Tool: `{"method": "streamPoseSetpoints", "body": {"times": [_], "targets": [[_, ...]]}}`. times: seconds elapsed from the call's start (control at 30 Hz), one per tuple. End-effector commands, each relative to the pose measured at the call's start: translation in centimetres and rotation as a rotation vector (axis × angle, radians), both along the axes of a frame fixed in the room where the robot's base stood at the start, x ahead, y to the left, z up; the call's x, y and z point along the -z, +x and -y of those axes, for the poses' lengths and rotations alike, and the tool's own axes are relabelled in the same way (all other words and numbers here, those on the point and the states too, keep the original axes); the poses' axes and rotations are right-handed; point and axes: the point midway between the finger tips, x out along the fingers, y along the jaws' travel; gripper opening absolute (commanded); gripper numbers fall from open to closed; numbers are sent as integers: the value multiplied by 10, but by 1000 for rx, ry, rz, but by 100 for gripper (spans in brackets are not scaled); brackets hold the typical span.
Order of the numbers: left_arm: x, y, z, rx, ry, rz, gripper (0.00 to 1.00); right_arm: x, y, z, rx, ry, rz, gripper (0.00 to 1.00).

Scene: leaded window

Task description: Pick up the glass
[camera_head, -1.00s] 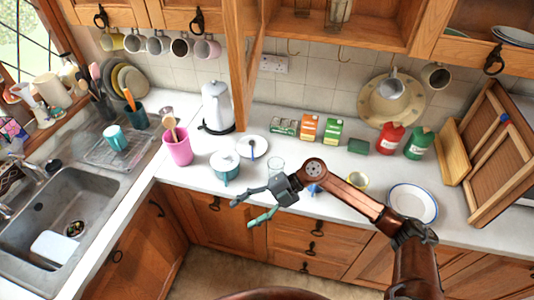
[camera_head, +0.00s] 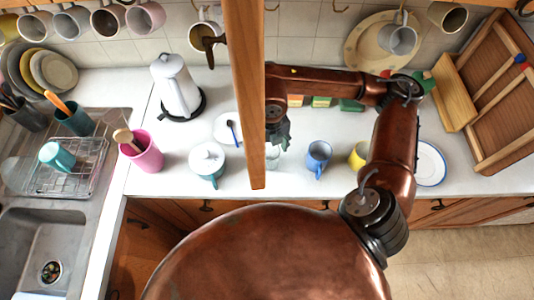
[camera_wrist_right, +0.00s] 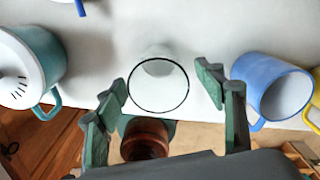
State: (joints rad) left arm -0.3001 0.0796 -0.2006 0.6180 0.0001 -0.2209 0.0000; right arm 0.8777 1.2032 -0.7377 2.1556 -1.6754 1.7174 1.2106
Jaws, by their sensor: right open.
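The clear glass (camera_head: 273,154) stands on the white counter, partly hidden by the open cabinet door's edge and my right gripper. In the right wrist view the glass (camera_wrist_right: 158,70) shows from above as a dark round rim with a paler base. My right gripper (camera_head: 278,138) points down just above the glass. In the right wrist view its green fingers (camera_wrist_right: 161,80) are spread open, one on each side of the rim, with nothing gripped. Whether a finger touches the glass I cannot tell. My left gripper is out of view.
A teal lidded pot (camera_head: 207,163) stands left of the glass, and a blue mug (camera_head: 318,157) and yellow mug (camera_head: 358,156) stand right. The open cabinet door (camera_head: 245,95) hangs close beside my right arm. A spoon plate (camera_head: 229,127) lies behind the pot.

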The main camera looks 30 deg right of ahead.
Motion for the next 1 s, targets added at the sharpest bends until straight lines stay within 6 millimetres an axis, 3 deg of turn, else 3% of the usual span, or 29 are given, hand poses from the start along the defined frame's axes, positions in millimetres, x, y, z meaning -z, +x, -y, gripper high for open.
{"method": "streamPoseSetpoints", "body": {"times": [0.5, 0.77, 1.0], "targets": [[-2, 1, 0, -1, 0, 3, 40, 61, -1, -1, 0, 2, -3, 64], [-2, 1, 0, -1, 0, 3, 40, 63, 0, -1, 0, 2, -2, 63], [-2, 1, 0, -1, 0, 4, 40, 63, 0, -1, 0, 2, -2, 46]]}}
